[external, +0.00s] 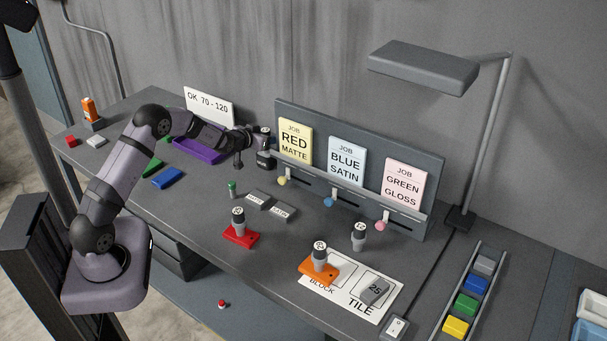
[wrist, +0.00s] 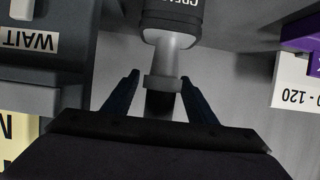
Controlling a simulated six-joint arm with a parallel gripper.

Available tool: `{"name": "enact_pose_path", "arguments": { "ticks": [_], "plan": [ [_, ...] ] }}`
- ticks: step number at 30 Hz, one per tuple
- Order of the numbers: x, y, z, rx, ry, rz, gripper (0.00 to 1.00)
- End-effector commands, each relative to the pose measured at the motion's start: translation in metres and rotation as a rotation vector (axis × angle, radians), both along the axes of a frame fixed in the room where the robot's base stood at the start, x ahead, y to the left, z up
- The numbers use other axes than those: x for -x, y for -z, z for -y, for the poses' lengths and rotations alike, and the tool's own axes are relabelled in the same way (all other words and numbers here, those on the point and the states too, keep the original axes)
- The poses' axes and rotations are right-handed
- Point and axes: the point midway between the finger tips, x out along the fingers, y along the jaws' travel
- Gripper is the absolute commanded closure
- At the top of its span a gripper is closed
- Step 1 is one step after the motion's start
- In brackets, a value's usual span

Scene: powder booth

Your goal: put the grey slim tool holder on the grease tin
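The grey slim tool holder (wrist: 166,60) is in the middle of the wrist view, with a collar and a dark end. It points down at the dark grease tin (wrist: 172,18) and appears to touch its top. The wrist view is upside down. In the external view the holder's light top (external: 265,130) shows above the grease tin (external: 265,160), beside the sign board. My gripper (wrist: 160,80) has one finger on each side of the holder, with narrow gaps showing, so it looks open. The exact contact between holder and tin is partly hidden.
The sign board (external: 350,150) with job cards stands right of my gripper. The purple tray (external: 198,152) lies behind my arm. Other holders stand on a red block (external: 241,240), an orange block (external: 318,272) and the table. A lamp (external: 424,66) overhangs the right side.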

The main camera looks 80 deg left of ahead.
Motion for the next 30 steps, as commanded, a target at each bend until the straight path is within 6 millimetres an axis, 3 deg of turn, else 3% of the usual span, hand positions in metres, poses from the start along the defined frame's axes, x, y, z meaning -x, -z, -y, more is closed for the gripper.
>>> {"name": "enact_pose_path", "arguments": {
  "ticks": [14, 30],
  "plan": [
    [0.005, -0.005, 0.005, 0.000, 0.000, 0.000, 0.48],
    [0.053, -0.034, 0.053, -0.002, -0.001, 0.002, 0.48]
  ]
}}
